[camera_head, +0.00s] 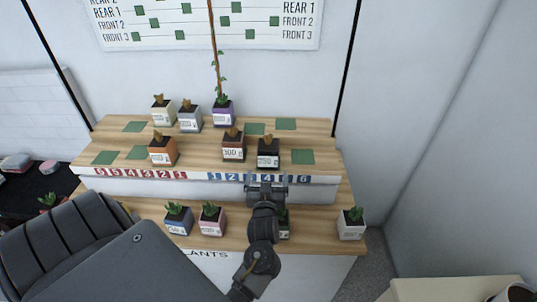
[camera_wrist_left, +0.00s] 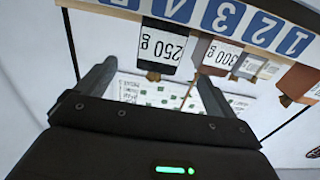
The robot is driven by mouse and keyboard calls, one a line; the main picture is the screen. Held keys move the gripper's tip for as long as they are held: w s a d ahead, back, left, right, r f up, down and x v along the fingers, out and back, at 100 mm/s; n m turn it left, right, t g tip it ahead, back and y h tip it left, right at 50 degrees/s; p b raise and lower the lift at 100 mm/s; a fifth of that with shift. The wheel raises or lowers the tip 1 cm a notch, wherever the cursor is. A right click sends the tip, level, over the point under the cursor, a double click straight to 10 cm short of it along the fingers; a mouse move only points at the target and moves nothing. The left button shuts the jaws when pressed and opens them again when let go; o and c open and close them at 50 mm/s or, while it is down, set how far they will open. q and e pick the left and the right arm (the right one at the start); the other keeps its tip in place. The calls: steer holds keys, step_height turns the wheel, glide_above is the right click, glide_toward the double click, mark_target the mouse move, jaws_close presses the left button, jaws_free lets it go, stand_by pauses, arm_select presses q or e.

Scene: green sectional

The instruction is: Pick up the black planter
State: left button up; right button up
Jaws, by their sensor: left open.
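The black planter (camera_head: 268,153) holds a small brown plant and stands on the upper wooden shelf, in the front row, right of a brown planter. In the left wrist view, which looks upside down, the black planter (camera_wrist_left: 162,48) shows its white "250 g" label. My left gripper (camera_head: 266,183) is open, in front of the shelf edge and just below the black planter in the head view. In the left wrist view its fingers (camera_wrist_left: 157,75) are spread, with the planter seen between and beyond their tips. No contact is visible. My right gripper is not in view.
The brown planter (camera_head: 233,146) stands close at left; an orange planter (camera_head: 162,150) is farther left. Several planters stand behind. On the lower shelf are blue (camera_head: 178,220), pink (camera_head: 211,219) and white (camera_head: 351,225) planters; another is partly hidden by my arm. A green square (camera_head: 302,157) right of the black planter is bare.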

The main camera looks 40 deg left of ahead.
mark_target(268, 159)
arm_select(q)
steer(key=p+x, duration=0.1)
steer(key=x, duration=0.3)
steer(key=shift+w+a+r, duration=0.1)
steer(key=shift+w+a, duration=0.15)
steer(key=shift+w, duration=0.05)
steer(key=shift+w+a, duration=0.25)
steer(key=shift+w, duration=0.1)
steer(key=shift+w+a+r+p, duration=0.15)
steer(key=shift+w+p, duration=0.05)
steer(key=shift+p, duration=0.2)
steer(key=p+x, duration=0.2)
steer(key=x, duration=0.2)
steer(key=shift+w+a, duration=0.25)
steer(key=shift+d, duration=0.1)
steer(key=shift+c, duration=0.8)
steer(key=c, duration=1)
steer(key=shift+c, duration=0.3)
